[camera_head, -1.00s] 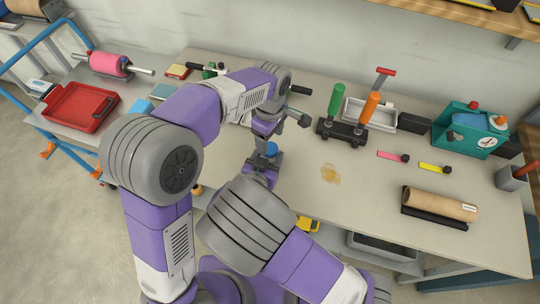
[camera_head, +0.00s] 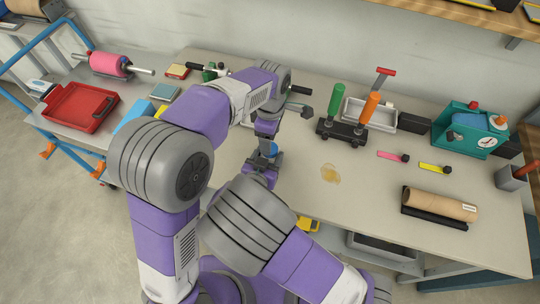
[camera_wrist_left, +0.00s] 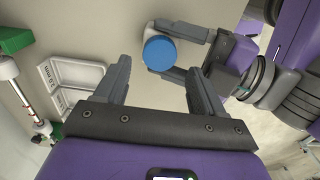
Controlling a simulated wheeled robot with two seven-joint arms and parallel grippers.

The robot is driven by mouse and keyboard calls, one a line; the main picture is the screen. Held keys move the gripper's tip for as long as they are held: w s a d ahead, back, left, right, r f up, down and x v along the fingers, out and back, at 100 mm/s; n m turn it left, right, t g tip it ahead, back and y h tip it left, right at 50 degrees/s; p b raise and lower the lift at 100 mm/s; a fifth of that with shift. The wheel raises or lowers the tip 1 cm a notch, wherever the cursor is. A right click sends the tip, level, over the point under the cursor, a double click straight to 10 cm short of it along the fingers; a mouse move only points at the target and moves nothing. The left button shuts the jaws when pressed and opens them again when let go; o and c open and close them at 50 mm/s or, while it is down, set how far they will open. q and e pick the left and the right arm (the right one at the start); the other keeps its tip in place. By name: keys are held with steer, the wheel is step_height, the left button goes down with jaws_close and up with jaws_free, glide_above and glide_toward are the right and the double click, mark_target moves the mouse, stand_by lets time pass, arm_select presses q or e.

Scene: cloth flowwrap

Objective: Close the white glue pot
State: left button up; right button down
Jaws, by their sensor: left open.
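The white glue pot (camera_wrist_left: 150,31) shows in the left wrist view as a small white edge under a round blue lid (camera_wrist_left: 160,53). I cannot tell how tightly the lid sits. The lid also shows in the head view (camera_head: 273,149), partly covered by my left gripper (camera_head: 268,141). My right gripper (camera_wrist_left: 176,51) has one finger on each side of the pot and appears shut on it. My left gripper (camera_wrist_left: 157,76) is open and empty, with the blue lid just beyond its fingertips. The head view largely hides the pot and both sets of fingertips.
A black stand with green and orange handles (camera_head: 343,130) is right of my grippers. A yellowish stain (camera_head: 330,173) marks the bare tabletop. A cardboard roll (camera_head: 440,203) lies at the right, and a red tray (camera_head: 80,107) at the left.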

mark_target(272, 161)
arm_select(q)
step_height(272, 161, down, 5)
stand_by(0.3)
steer(key=c, duration=1.1)
steer(key=m, duration=0.3)
steer(key=o, duration=1.2)
steer(key=shift+r, duration=0.1)
